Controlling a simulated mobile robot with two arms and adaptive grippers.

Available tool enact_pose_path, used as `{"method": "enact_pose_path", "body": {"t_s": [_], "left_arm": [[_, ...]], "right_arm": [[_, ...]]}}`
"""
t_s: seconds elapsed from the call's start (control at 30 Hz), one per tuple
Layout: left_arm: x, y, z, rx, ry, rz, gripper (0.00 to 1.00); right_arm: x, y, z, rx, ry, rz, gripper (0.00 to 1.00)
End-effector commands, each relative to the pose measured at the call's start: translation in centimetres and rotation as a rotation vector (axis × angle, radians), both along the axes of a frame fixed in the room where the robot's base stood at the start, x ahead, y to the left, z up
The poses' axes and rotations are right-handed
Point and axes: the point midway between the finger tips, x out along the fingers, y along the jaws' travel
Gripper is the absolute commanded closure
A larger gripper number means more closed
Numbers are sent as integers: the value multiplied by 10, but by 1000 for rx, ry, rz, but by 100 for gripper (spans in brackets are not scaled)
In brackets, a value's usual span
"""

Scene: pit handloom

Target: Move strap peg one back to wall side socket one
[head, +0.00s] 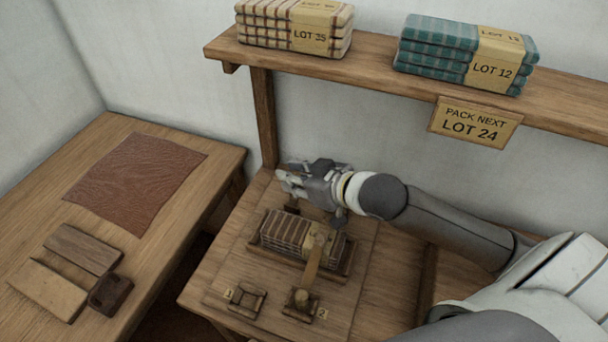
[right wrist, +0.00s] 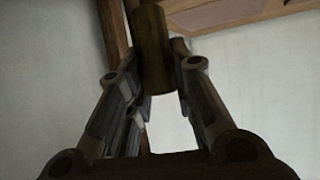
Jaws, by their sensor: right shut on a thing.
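My right gripper (head: 296,180) is at the wall side of the small loom table, above and behind the striped cloth bundle (head: 283,234). It is shut on a wooden peg, which shows between the fingers in the right wrist view (right wrist: 153,50). The peg is hard to make out in the head view. At the front of the table, the socket marked 1 (head: 246,300) looks empty. The socket marked 2 (head: 300,310) holds a peg (head: 301,297), with a tan strap (head: 315,255) running back over the bundle. My gripper and forearm partly hide the wall side sockets. My left gripper is out of view.
A shelf (head: 380,83) with cream plaid cloth (head: 265,24) and teal cloth (head: 435,50) runs above my right arm. Its post (head: 263,115) stands close behind my gripper. A left table (head: 115,135) holds a brown mat (head: 135,180) and wooden blocks (head: 82,249).

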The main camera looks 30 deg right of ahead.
Motion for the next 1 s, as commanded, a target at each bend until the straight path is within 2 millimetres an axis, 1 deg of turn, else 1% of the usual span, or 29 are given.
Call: {"method": "enact_pose_path", "body": {"t_s": [0.03,0.2,0.37,0.4,0.5,0.7,0.87,0.97,1.0], "left_arm": [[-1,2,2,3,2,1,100],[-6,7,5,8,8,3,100],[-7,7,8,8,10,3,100],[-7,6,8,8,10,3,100],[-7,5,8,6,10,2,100],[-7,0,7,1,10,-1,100],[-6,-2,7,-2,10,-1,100],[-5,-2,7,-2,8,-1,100],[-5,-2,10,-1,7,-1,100]], "right_arm": [[9,-8,-3,-5,-1,-5,94],[37,-29,-19,-4,0,-6,94],[63,-49,-32,-4,-1,-6,94],[67,-51,-41,-1,2,-5,94],[78,-60,-58,-2,0,-6,94],[93,-70,-81,-1,-1,-3,94],[97,-73,-88,-1,-2,-1,94],[102,-77,-96,-1,0,-3,94],[100,-76,-103,1,2,-3,94]]}}
